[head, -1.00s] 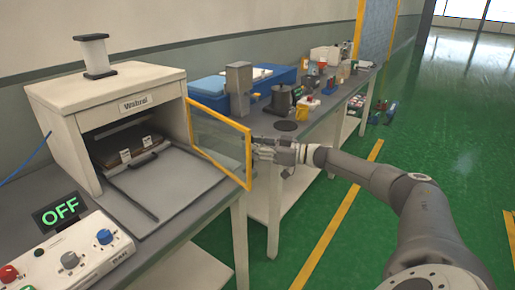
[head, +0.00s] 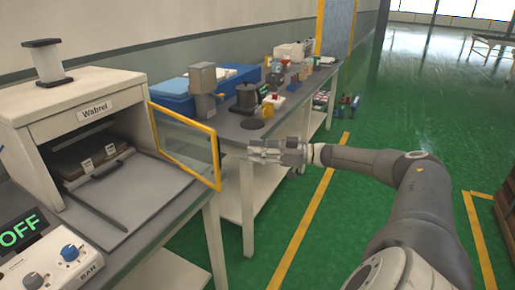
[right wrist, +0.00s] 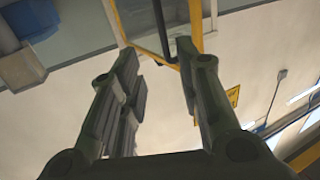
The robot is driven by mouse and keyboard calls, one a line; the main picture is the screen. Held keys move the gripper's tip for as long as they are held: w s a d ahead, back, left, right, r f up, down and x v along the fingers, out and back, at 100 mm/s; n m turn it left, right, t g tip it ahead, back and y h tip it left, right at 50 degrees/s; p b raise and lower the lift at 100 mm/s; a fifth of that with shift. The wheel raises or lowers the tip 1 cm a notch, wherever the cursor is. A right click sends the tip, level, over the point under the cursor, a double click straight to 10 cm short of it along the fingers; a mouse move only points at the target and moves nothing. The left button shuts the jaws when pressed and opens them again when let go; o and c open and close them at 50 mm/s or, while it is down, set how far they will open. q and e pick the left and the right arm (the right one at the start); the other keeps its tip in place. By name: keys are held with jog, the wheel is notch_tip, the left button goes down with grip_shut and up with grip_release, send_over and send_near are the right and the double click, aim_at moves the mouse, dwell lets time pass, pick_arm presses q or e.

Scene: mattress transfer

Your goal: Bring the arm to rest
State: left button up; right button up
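My right arm comes in from the right of the head view. Its gripper (head: 262,150) hangs in the air just right of the yellow-framed glass door (head: 216,160), with a small gap between them in the picture. In the right wrist view the two fingers (right wrist: 155,58) stand apart with nothing held. Part of a yellow frame with a dark bar (right wrist: 164,35) shows beyond the fingertips. The door stands open on the white Wabrel machine (head: 98,106). My left gripper is not in view.
A control box (head: 50,268) with knobs and an OFF display stands at lower left. A long bench (head: 283,122) with a blue bin (head: 168,88), a black pot (head: 246,97) and jars runs behind the gripper. The green floor is clear around the yellow line (head: 312,215).

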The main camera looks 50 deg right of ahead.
dwell(0.6)
jog(key=s+a+f+m+g+h, duration=0.1)
jog(key=a+f+m+h, duration=0.2)
jog(key=f, duration=1.5)
jog(key=s+a+f+m+g+h, duration=0.1)
jog(key=a+f+h, duration=0.35)
jog(key=f, duration=1.35)
jog(key=s+a+f+g+h+p, duration=0.15)
jog(key=s+a+f, duration=0.25)
jog(key=s+f, duration=0.4)
jog(key=s+a+f+g+h, duration=0.1)
jog(key=s+a+f+g, duration=0.25)
jog(key=s+f, duration=0.5)
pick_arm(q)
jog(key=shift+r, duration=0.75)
pick_arm(e)
jog(key=s+a+f+g, duration=0.3)
jog(key=s+a+f, duration=0.3)
jog(key=s+a, duration=0.4)
jog(key=s+a+f+g, duration=0.4)
jog(key=s+a+f, duration=0.3)
jog(key=s, duration=0.9)
jog(key=a, duration=0.3)
jog(key=shift+s, duration=0.15)
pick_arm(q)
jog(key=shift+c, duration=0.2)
